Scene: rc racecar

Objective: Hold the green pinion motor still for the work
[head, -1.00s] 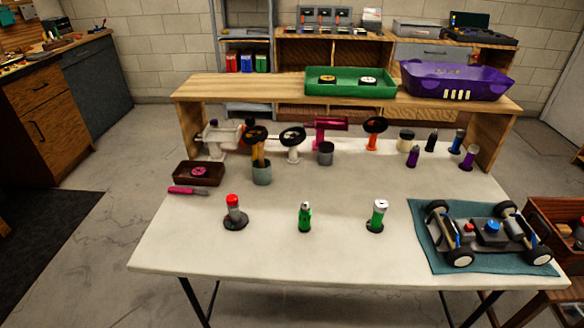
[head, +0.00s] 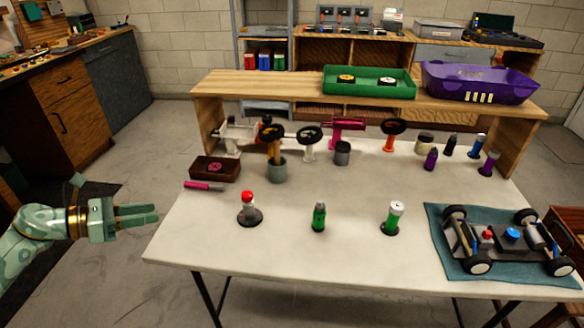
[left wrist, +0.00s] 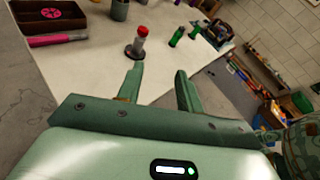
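Two small upright green things stand near the table's front edge: a slim green one (head: 319,217) in the middle and a green cylinder with a white top (head: 393,218) on a dark base to its right. I cannot tell for sure which is the green pinion motor. In the left wrist view the nearer green thing (left wrist: 176,37) is beyond my fingers, apart from them. My left gripper (head: 140,214) is off the table's left edge, fingers pointing right, open and empty; it also shows in the left wrist view (left wrist: 159,78). My right gripper is not in view.
A grey cylinder with a red top (head: 249,208) stands closest to my left gripper. A pink-handled tool (head: 204,186) and a brown tray (head: 216,168) lie at the left. A car chassis (head: 508,238) rests on a teal mat (head: 441,267) at the right. The table front is otherwise clear.

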